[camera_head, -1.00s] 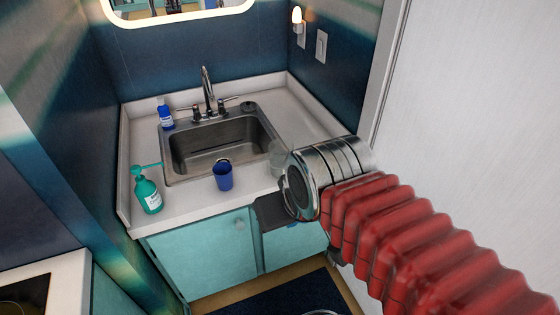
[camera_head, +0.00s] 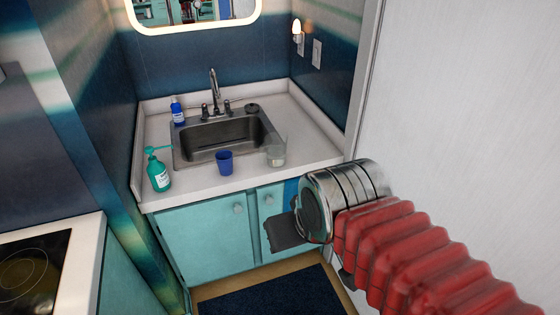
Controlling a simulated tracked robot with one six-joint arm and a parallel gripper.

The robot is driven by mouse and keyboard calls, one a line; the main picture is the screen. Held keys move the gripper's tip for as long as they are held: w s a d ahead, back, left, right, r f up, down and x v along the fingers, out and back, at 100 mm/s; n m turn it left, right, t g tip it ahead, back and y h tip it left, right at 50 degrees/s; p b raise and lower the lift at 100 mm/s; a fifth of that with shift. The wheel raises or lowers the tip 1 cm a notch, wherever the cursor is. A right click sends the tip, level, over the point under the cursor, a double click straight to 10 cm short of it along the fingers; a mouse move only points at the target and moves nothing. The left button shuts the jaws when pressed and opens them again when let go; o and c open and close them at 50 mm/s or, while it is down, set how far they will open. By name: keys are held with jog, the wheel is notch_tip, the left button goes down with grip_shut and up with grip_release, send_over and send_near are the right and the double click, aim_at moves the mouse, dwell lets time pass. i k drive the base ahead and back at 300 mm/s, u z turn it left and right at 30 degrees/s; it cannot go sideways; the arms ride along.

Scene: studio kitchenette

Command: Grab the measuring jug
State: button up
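A clear, see-through vessel that looks like the measuring jug (camera_head: 276,154) stands upright on the counter (camera_head: 200,190), by the front right corner of the sink. Its outline is faint. My gripper (camera_head: 285,234) shows as a dark grey shape at the end of my red-sleeved arm. In the picture it is below the jug and apart from it, in front of the lower cabinet. The fingers are seen from behind and partly hidden by my wrist, so I cannot make out a gap between them.
A blue cup (camera_head: 224,162) stands left of the jug at the sink's front edge. A teal pump bottle (camera_head: 158,175) and a blue bottle (camera_head: 178,111) stand farther left. The sink (camera_head: 222,138) is behind. A white wall or door (camera_head: 470,110) is close on the right.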

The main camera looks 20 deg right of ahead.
aim_at(274, 151)
jog(key=u, duration=0.25)
jog(key=i, duration=0.95)
jog(key=u, duration=0.2)
